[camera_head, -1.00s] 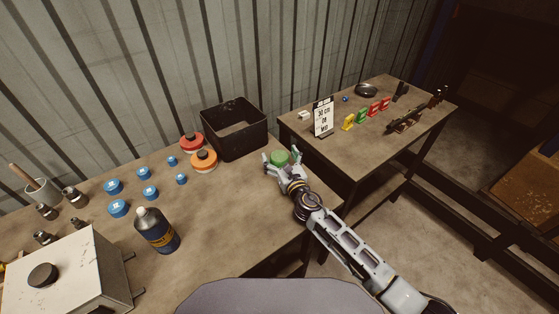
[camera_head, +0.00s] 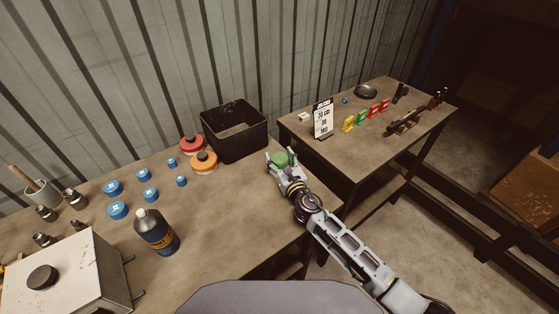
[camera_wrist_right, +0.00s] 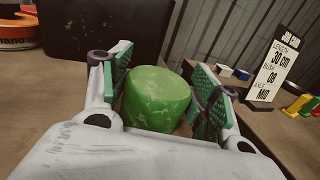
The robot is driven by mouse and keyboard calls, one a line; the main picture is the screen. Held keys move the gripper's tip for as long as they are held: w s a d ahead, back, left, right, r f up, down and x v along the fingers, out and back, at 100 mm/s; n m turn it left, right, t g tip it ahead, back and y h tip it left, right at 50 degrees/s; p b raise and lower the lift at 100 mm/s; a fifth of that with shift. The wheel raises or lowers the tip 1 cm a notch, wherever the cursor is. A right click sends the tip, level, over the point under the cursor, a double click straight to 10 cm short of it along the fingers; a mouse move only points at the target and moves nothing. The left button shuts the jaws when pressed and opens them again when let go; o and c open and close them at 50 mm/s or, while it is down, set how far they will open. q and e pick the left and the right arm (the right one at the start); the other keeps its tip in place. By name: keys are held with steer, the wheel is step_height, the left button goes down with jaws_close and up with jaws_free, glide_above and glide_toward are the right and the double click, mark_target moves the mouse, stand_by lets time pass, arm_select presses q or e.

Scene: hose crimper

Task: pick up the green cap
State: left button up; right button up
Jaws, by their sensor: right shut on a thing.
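The green cap (camera_head: 281,159) is at the right end of the near workbench, in front of the black bin. My right gripper (camera_head: 280,161) is shut on it, with one finger on each side. In the right wrist view the green cap (camera_wrist_right: 157,98) sits between the green-padded fingers of my right gripper (camera_wrist_right: 160,95). Its underside is hidden by the gripper body, so I cannot tell whether it touches the bench. My left gripper is not in view.
A black bin (camera_head: 234,143) stands behind the gripper. An orange cap (camera_head: 204,162), a red cap (camera_head: 191,144) and several blue caps stand to the left, with a dark bottle (camera_head: 157,233) nearer. A second table (camera_head: 365,148) with a sign (camera_head: 323,119) stands right.

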mark_target(280, 158)
steer(key=shift+r, duration=0.2)
steer(key=shift+r+p, duration=0.45)
steer(key=shift+r, duration=0.4)
steer(key=shift+r+p, duration=1.2)
steer(key=shift+r, duration=2.8)
steer(key=shift+r, duration=0.1)
